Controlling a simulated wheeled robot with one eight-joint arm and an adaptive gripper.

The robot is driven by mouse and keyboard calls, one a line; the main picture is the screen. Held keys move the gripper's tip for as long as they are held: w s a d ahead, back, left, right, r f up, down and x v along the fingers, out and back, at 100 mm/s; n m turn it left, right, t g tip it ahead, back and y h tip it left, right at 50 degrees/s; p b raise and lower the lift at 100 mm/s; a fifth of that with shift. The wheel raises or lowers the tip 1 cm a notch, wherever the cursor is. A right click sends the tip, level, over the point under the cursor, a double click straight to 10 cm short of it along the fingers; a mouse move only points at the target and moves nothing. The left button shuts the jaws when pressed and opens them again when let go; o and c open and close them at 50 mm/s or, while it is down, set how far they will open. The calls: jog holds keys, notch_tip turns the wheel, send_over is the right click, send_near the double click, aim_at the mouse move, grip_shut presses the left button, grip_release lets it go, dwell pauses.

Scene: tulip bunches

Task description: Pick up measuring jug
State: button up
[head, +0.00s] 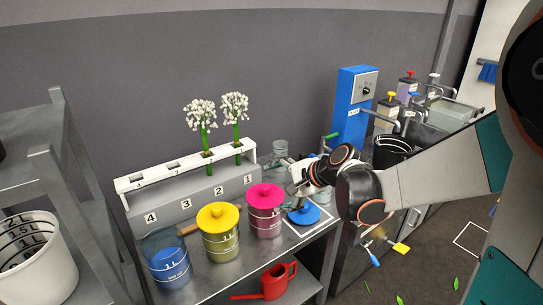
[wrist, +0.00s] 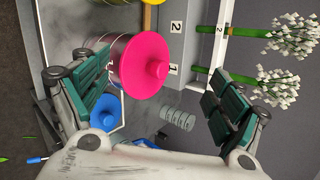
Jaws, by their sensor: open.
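A small clear vessel with ring-like lines (head: 280,149) stands at the back of the bench, just right of the flower rack; it also shows between my finger pads in the wrist view (wrist: 177,118). It looks like the measuring jug, but I cannot be sure. My gripper (head: 298,182) is open and empty above the bench, right of the pink-lidded canister (head: 264,222). In the wrist view my fingers (wrist: 158,98) are wide apart, with the pink lid (wrist: 140,66) below.
A yellow-lidded canister (head: 220,240) stands left of the pink one. A blue disc (head: 303,214) lies right of it. The numbered rack (head: 190,196) holds two white flower bunches. A blue dispenser (head: 351,110) and black bucket (head: 391,152) stand to the right.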

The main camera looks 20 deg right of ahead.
jog(key=w+d+f+m+t+y, duration=0.1)
jog(key=w+d+f+m+t, duration=0.15)
jog(key=w+d+m, duration=0.35)
jog(key=w+d+f+m+t, duration=0.2)
jog(key=w+d+f+m, duration=0.15)
jog(key=d, duration=0.55)
jog(key=s+d+f+m+t+h+p, duration=0.1)
jog(key=d+f+m+t, duration=0.1)
jog(key=d+f+m, duration=0.35)
jog(key=s+d+f+m+t+p, duration=0.1)
jog(key=s+d+f+m+t, duration=0.1)
jog(key=d, duration=0.7)
jog(key=b+x, duration=0.5)
jog(key=x, duration=0.9)
jog(key=shift+a+f, duration=0.25)
jog(key=shift+f, duration=0.05)
jog(key=c, duration=2)
jog(key=shift+r, duration=0.1)
jog(key=shift+c, duration=0.2)
